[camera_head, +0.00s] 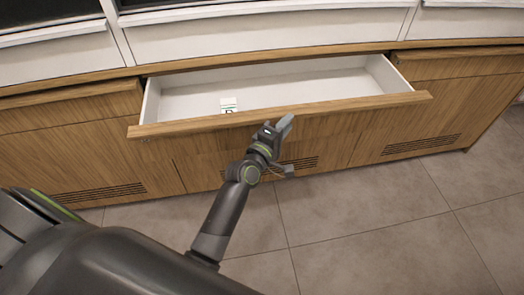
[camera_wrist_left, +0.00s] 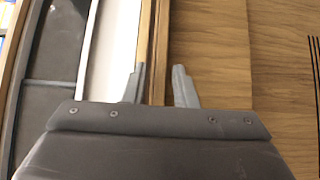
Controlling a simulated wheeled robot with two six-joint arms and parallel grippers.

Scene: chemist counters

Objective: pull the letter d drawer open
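The drawer (camera_head: 300,108) with a wooden front and white inside stands pulled out from the counter in the head view. My left gripper (camera_head: 285,146) is at the middle of the drawer front. Its fingers are apart, one at the top edge and one in front of the panel. In the left wrist view, the wooden edge (camera_wrist_left: 147,45) runs between the spread fingers (camera_wrist_left: 159,86); firm contact cannot be told. My right gripper is not in view.
Wooden cabinet fronts (camera_head: 60,140) with vent slots flank the drawer. A white upper counter band (camera_head: 260,35) runs behind it. The tiled floor (camera_head: 370,220) in front is clear. My own dark body parts fill the lower left.

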